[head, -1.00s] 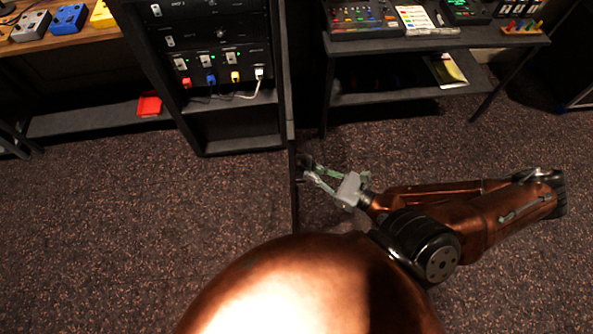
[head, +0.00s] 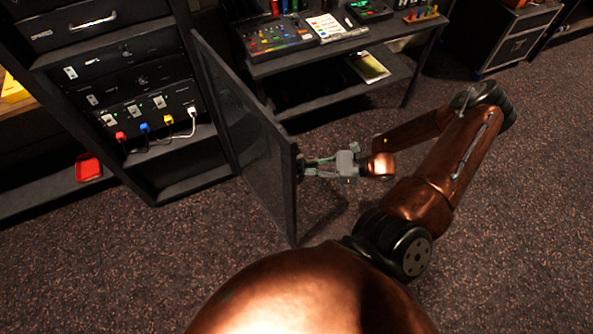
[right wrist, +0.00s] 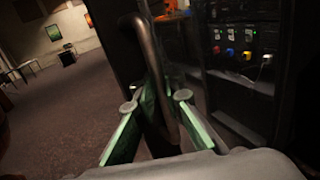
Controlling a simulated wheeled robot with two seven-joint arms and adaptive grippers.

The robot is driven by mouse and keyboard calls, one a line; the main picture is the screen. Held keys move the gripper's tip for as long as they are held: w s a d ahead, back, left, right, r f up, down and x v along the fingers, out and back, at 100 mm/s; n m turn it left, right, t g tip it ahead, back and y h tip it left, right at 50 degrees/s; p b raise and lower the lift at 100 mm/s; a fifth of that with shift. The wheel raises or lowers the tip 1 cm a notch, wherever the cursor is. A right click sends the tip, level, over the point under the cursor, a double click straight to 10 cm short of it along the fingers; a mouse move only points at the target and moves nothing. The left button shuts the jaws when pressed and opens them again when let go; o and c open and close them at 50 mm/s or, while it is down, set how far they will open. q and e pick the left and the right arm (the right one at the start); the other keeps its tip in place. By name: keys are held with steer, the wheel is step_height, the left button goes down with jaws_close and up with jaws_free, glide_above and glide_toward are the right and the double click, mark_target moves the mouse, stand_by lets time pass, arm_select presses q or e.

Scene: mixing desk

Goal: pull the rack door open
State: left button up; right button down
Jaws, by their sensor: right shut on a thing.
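The rack (head: 165,190) stands at the left in the head view. Its dark, see-through door (head: 246,135) stands swung well out from the rack's right side, so the rack's inside shows. My right gripper (head: 306,168) is at the door's outer face near the free edge. In the right wrist view the dark bar handle (right wrist: 150,60) runs between the two green-edged fingers (right wrist: 156,108), which are shut on it. In the head view the handle is mostly hidden by the door edge and fingers. My left gripper is not in view.
A desk with a mixer (head: 283,37) and a lower shelf stands behind the door. A black case (head: 515,38) stands at the back right. A red tray (head: 88,167) lies on the low shelf at left. The carpet in front is clear.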

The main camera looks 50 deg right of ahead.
steer(key=shift+s+d+f, duration=0.1)
steer(key=shift+s+d, duration=0.05)
steer(key=c, duration=2)
jaws_free()
steer(key=shift+c, duration=0.2)
steer(key=v, duration=1.2)
